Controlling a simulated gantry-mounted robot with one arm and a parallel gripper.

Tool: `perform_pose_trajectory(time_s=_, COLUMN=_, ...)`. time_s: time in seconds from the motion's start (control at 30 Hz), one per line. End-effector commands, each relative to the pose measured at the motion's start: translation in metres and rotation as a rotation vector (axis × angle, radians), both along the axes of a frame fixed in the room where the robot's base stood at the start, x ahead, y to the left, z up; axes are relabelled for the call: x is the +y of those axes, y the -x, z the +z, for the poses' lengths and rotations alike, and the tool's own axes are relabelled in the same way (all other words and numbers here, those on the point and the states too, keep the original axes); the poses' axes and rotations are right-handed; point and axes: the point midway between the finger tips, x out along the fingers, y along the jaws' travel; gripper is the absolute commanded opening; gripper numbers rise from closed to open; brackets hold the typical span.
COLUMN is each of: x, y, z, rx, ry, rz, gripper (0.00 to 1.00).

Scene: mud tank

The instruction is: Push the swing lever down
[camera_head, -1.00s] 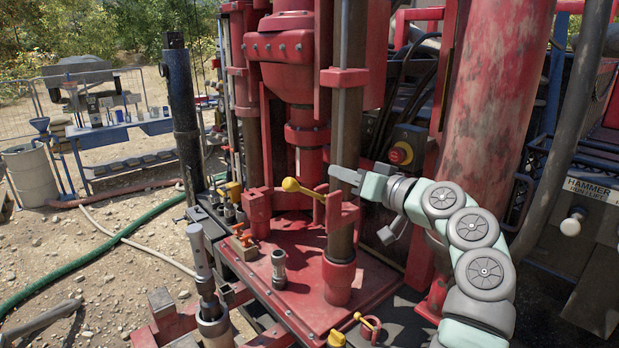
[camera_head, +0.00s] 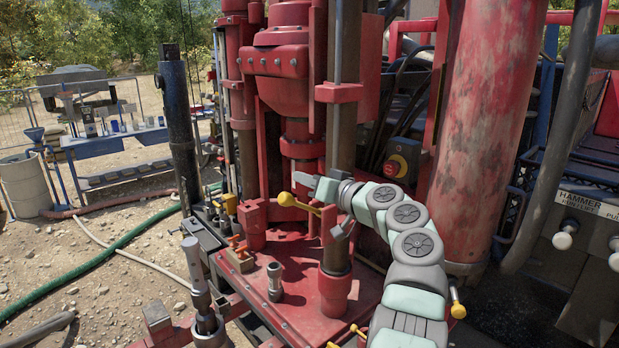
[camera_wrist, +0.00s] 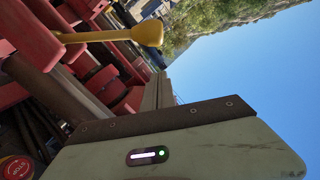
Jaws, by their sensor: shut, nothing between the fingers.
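A yellow lever with a rounded knob (camera_head: 287,199) sticks out to the left from the red clamp around the drill column, which I take as the swing lever. It slopes slightly up toward its knob. My gripper (camera_head: 298,180) is shut and empty, just above the knob end in the head view. Whether it touches the lever cannot be told. In the wrist view, the lever's flared yellow end (camera_wrist: 147,33) shows at the top, and my shut gripper (camera_wrist: 160,92) is below it, with a gap between them in the picture.
The red drill mast (camera_head: 290,60) stands behind the lever. A red emergency-stop button (camera_head: 394,167) sits on a box to the right. A yellow-knobbed lever (camera_head: 457,311) is lower right. A grey upright tool (camera_head: 275,281) stands on the red deck (camera_head: 300,302). Left of the knob is open.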

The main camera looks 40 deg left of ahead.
Motion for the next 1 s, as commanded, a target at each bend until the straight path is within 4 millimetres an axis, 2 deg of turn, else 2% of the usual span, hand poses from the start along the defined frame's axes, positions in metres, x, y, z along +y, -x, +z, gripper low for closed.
perform_pose_trajectory(time_s=0.4, x=0.007, y=0.010, z=-0.025, rx=0.001, ry=0.000, rz=0.000, gripper=0.00)
perform_pose_trajectory(time_s=1.0, x=0.010, y=0.014, z=-0.032, rx=-0.005, ry=0.000, rz=0.002, gripper=0.00)
